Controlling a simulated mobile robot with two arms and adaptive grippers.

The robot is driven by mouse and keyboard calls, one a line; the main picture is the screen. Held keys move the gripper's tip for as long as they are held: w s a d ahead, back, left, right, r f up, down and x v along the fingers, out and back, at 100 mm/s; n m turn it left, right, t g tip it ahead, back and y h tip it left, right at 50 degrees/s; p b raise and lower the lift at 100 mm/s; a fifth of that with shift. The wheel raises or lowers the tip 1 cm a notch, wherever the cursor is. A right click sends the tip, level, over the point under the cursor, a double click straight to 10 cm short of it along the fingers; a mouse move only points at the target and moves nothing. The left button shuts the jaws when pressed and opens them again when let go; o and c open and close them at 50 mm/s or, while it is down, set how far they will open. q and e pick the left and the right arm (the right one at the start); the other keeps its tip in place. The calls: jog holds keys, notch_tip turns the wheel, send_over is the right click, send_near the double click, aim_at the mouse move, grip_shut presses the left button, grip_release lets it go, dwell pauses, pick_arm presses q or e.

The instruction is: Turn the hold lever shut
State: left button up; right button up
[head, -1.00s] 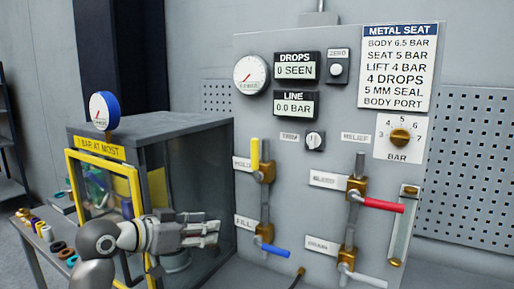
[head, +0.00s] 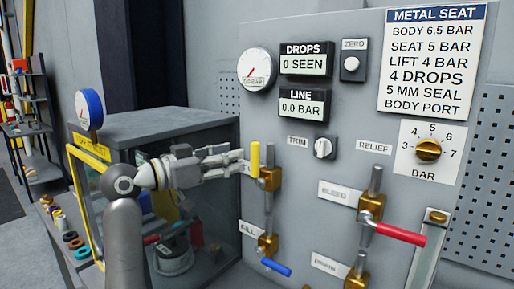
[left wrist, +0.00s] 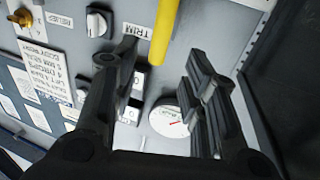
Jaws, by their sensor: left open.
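The hold lever is the yellow handle (head: 255,159) on the upper left brass valve (head: 270,179) of the panel. It points straight up, in line with its pipe. My left gripper (head: 241,161) is just left of the lever, with its fingers pointing right at it. In the left wrist view, the yellow handle (left wrist: 164,30) shows at the top, in the gap between the open, empty fingers (left wrist: 158,72). I cannot tell whether a finger touches it. The lever's label is mostly hidden behind my gripper. My right gripper is not in view.
The blue fill lever (head: 276,267) is below, and the red bleed lever (head: 400,234) sticks out to the right. The trim knob (head: 323,148) is right of the hold lever. A glass-sided test box (head: 165,122) stands behind my left arm. A gauge (head: 254,69) is above.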

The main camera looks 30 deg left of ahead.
aim_at(252, 153)
pick_arm(q)
jog(key=p+x, duration=0.2)
jog(key=x, duration=0.3)
jog(key=shift+w+d+r, duration=0.15)
jog(key=shift+w+d, duration=0.1)
jog(key=shift+p+x, duration=0.3)
jog(key=shift+x, duration=0.9)
jog(key=shift+c, duration=0.4)
jog(key=c, duration=0.5)
grip_shut()
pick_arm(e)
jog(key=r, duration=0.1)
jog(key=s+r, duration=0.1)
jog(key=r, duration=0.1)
